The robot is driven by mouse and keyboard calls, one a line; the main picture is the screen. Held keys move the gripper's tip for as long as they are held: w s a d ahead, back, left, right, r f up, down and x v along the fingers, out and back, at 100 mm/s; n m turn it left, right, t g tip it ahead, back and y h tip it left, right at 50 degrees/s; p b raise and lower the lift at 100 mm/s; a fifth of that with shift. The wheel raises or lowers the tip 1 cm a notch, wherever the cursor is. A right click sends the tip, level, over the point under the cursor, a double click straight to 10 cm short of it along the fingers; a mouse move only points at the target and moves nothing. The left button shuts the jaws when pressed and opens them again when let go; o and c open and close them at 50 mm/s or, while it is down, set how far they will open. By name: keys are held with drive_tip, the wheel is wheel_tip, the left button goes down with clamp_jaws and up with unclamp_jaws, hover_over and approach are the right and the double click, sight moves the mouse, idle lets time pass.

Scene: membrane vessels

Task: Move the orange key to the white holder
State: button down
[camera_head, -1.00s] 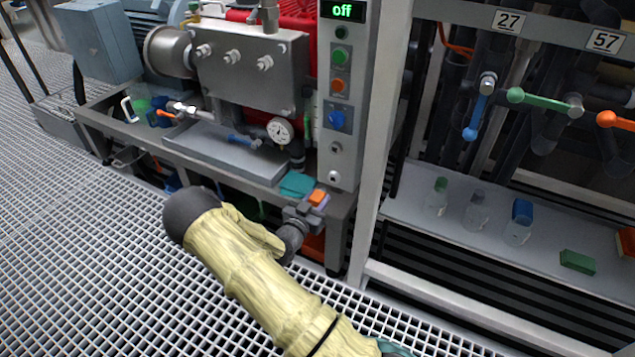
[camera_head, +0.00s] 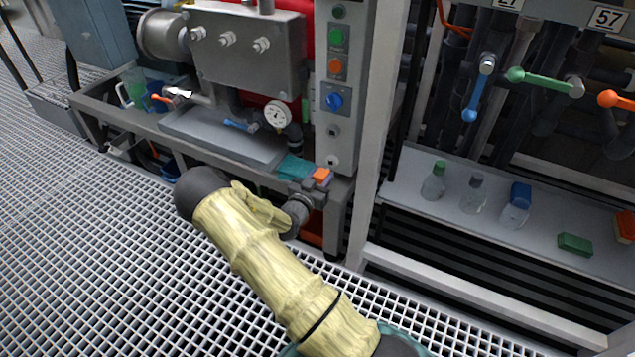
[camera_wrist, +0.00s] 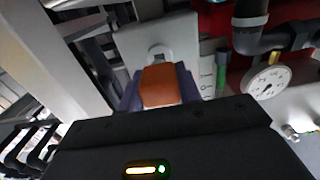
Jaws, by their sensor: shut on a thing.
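The orange key (camera_head: 321,174) is at the tip of my gripper (camera_head: 312,186), by the right end of the machine bench. In the wrist view the orange key (camera_wrist: 161,86) shows as an orange block between two purple sides, just beyond the dark gripper body (camera_wrist: 165,135). My gripper is shut on it; the fingertips are mostly hidden. Behind it in the wrist view is a pale panel (camera_wrist: 130,42) with a small rounded metal fitting (camera_wrist: 160,52). I cannot tell any white holder for sure.
The grey control column (camera_head: 340,110) with buttons stands right behind my gripper. A teal cloth-like item (camera_head: 293,168) lies on the bench beside it. A pressure gauge (camera_head: 277,115) is up to the left. A shelf (camera_head: 400,190) with bottles is at the right.

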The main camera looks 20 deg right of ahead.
sight(326, 170)
drive_tip(key=shift+x, duration=1.05)
drive_tip(key=shift+w+d, duration=0.35)
drive_tip(key=shift+d, duration=0.1)
idle(1.8)
drive_tip(key=c, duration=0.9)
unclamp_jaws()
drive_tip(key=p+v, duration=0.5)
drive_tip(key=v, duration=1.2)
drive_tip(key=shift+s+a, duration=0.1)
